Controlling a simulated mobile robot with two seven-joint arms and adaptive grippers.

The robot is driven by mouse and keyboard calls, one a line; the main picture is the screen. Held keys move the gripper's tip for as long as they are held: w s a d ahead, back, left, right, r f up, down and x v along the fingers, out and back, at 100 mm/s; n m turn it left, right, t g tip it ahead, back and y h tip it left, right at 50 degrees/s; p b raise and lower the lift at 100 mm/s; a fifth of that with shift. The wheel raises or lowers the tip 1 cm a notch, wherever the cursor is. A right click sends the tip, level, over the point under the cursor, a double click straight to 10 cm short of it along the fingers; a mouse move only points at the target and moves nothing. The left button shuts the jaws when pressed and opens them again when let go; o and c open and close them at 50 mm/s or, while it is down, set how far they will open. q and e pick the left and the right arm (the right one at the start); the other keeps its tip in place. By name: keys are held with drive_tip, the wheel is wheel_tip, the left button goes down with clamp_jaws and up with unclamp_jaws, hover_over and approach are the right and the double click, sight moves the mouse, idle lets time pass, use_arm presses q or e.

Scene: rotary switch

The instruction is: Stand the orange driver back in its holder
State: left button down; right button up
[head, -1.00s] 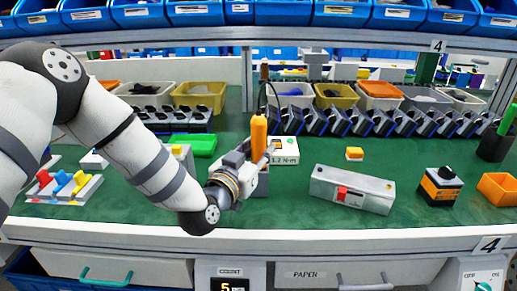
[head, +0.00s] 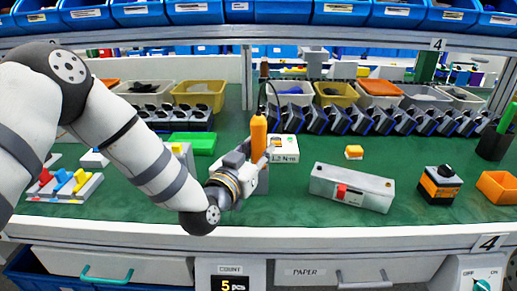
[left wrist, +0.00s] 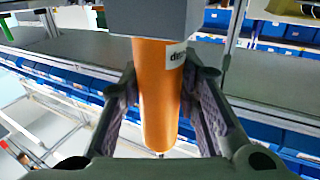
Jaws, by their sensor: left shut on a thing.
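The orange driver (head: 258,133) stands upright near the middle of the bench in the head view. I cannot tell whether the driver is fully seated. My right gripper is out of view.
A white box marked N·m (head: 284,148) stands close behind and right of the driver. A long grey box with a red switch (head: 352,187) and a black-and-orange switch box (head: 440,185) stand further right. Green mat is clear in front.

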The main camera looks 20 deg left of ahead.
use_arm(q)
drive_tip(key=c, duration=1.1)
unclamp_jaws()
drive_tip(key=shift+f, duration=0.1)
drive_tip(key=s, duration=0.4)
drive_tip(key=s+a, duration=0.1)
drive_tip(key=s, duration=0.3)
drive_tip(key=s+a, duration=0.1)
drive_tip(key=s, duration=0.3)
drive_tip(key=shift+d, duration=0.1)
